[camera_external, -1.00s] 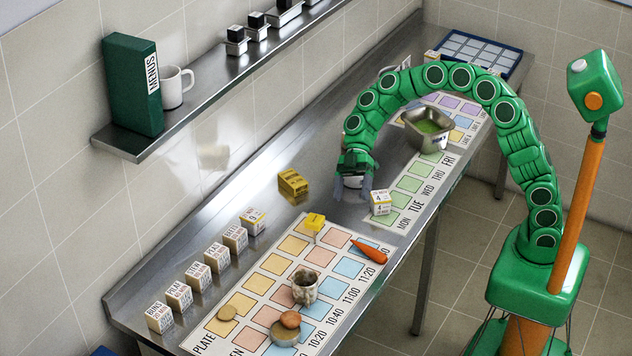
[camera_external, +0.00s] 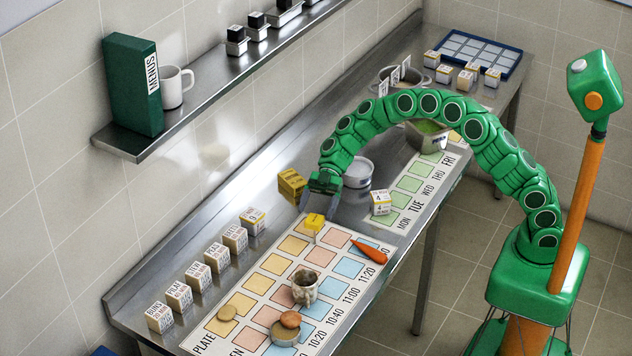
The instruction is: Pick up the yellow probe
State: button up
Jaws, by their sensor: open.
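A small yellow thing, which looks like the yellow probe (camera_external: 315,222), stands at the far end of the printed chart, on its top row of squares. A larger yellow block with dark markings (camera_external: 290,184) lies on the steel counter just behind and left of it; I cannot rule out that this is the probe. My gripper (camera_external: 318,207) is open and points down, close above the small yellow thing and beside the yellow block. Its fingers are small here, and I cannot tell whether they touch anything.
Several labelled cubes line the wall side. A white round container (camera_external: 357,172) and a cube (camera_external: 381,202) stand right of my gripper. A shelf (camera_external: 215,85) overhangs the back.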

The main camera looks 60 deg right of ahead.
aim_at(312, 229)
jog(key=shift+s+x, duration=0.25)
jog(key=shift+x, duration=1.4)
jog(key=shift+s+x, duration=0.2)
jog(key=shift+x, duration=1.5)
jog(key=shift+d, duration=0.1)
jog(key=c, duration=1.1)
